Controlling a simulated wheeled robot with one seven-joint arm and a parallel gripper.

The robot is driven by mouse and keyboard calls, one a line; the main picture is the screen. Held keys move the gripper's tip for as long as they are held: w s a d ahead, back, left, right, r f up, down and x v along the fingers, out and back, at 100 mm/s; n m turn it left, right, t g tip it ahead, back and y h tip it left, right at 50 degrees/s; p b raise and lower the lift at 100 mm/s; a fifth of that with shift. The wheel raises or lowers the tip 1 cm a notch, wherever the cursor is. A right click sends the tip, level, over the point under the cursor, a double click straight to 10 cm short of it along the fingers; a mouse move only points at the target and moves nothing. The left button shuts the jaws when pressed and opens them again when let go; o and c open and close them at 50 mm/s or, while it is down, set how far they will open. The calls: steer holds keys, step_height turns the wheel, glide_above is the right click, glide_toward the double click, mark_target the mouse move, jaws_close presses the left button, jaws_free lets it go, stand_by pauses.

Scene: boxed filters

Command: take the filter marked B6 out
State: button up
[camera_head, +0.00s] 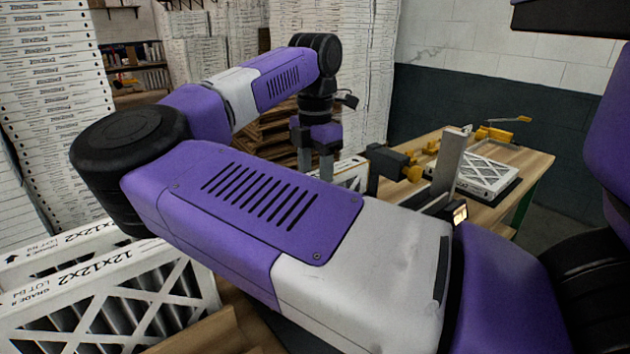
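My gripper (315,162) points down at the far end of my arm, in the middle of the view. Its two grey fingers stand apart, with nothing seen between them. A white boxed filter (352,174) shows just right of and below the fingers, mostly hidden behind my arm; its marking cannot be read. At the lower left stand white-framed filters (110,262) printed 12x12x2, the nearer one with a lot mark that looks like B4. No B6 mark can be read. My arm hides much of the middle.
A wooden workbench (535,165) at the right holds a flat white filter (480,175), yellow-handled clamps (495,133) and a grey upright plate (450,160). Tall stacks of white filters (55,100) stand at the left and back. A cardboard edge (215,335) lies at the bottom.

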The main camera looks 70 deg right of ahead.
steer(key=shift+r+p, duration=1.45)
steer(key=shift+r, duration=1.5)
steer(key=o, duration=0.5)
steer(key=shift+o, duration=0.2)
step_height(320, 180, up, 8)
steer(key=b, duration=0.1)
steer(key=shift+f+b, duration=0.15)
steer(key=shift+b, duration=0.15)
